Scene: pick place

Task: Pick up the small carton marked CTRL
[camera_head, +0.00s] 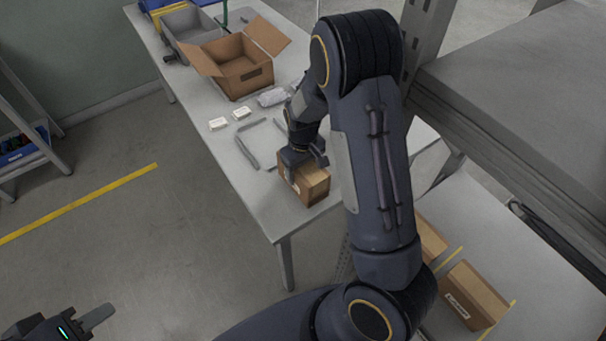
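A small brown carton (312,188) stands near the front edge of the white table, with a pale label on its left face. The label is too small to read, so I cannot confirm CTRL. My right gripper (304,160) is at the top of this carton, with its fingers at the upper edges and partly covering it. I cannot tell whether they press on it. The carton appears to rest on the table. My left gripper (98,316) is at the bottom left, away from the table. One grey finger shows, and the rest is cut off or hidden.
On the white table (262,208) are an open brown box (238,71), a grey bin (188,32), two small white items (218,124) (242,113), a clear bag (272,97) and grey strips (247,153). Labelled cartons (470,293) stand lower right. A metal shelf (525,85) rises at right.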

